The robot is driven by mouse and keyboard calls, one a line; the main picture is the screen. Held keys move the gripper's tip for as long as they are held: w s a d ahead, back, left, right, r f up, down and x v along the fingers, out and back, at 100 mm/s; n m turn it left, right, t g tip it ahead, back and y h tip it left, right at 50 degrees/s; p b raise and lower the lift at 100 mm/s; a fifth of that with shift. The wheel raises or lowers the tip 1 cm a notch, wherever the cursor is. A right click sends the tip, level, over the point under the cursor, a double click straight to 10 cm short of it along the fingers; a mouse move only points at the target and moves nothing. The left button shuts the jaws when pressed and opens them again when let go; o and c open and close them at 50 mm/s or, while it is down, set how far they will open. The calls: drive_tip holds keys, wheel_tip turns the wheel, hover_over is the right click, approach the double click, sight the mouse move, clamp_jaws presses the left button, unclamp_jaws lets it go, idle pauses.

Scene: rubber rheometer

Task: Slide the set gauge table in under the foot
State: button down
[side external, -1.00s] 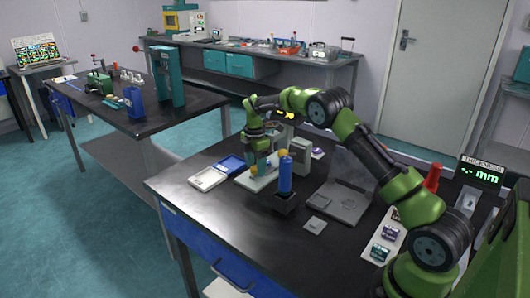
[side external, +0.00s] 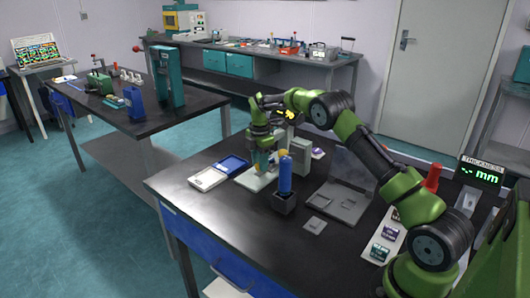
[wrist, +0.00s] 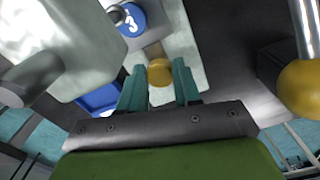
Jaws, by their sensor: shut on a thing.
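My gripper (wrist: 160,84) has its teal fingers shut on a small brass knob (wrist: 159,72) in the wrist view. A short tan piece runs from the knob toward a round blue dial marked 3 (wrist: 131,19), above a pale base plate (wrist: 188,50). In the side view my gripper (side external: 262,165) is low over the pale plate (side external: 250,182), beside a grey upright housing (side external: 300,151). The gripper hides the knob's surroundings there. I cannot make out the foot or its gap to the table.
A blue cylinder (side external: 285,176) stands in a dark block (side external: 284,203) just in front of the gauge. A white tray (side external: 207,179) and a blue tray (side external: 232,163) lie to the left. A grey plate (side external: 340,203) lies right; the front left bench is clear.

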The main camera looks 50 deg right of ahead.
drive_tip(key=shift+d, duration=0.8)
drive_tip(key=c, duration=0.8)
unclamp_jaws()
drive_tip(key=shift+r, duration=8.45)
